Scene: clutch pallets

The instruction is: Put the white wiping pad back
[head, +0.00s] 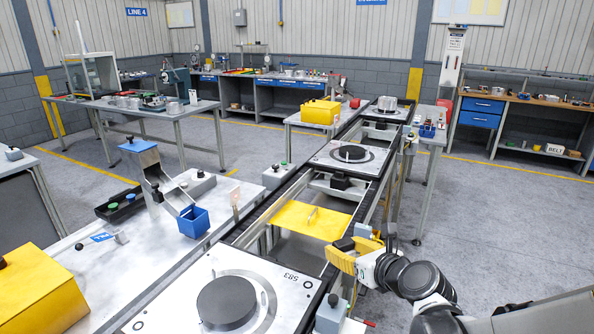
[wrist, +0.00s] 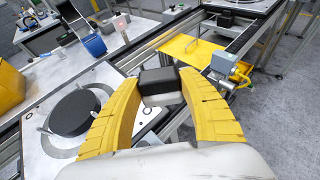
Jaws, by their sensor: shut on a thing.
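My gripper (head: 346,250) is over the right rail of the conveyor, beside the near pallet, with its yellow fingers facing left in the head view. In the wrist view its two curved yellow fingers (wrist: 162,92) are shut on a small block (wrist: 162,80), black on top with a paler grey face. The block is held above the conveyor's right side. I cannot tell whether this is the white wiping pad; no plainly white pad shows elsewhere. The near pallet (head: 165,312), marked 583, carries a dark round disc (head: 228,302), also seen in the wrist view (wrist: 74,112).
A yellow plate (head: 308,220) with a handle lies between the conveyor rails. A second pallet (head: 325,160) stands farther along. The left bench (head: 110,262) holds a blue bin (head: 193,222), a dark tray (head: 120,205) and a yellow box (head: 40,290). Open floor lies to the right.

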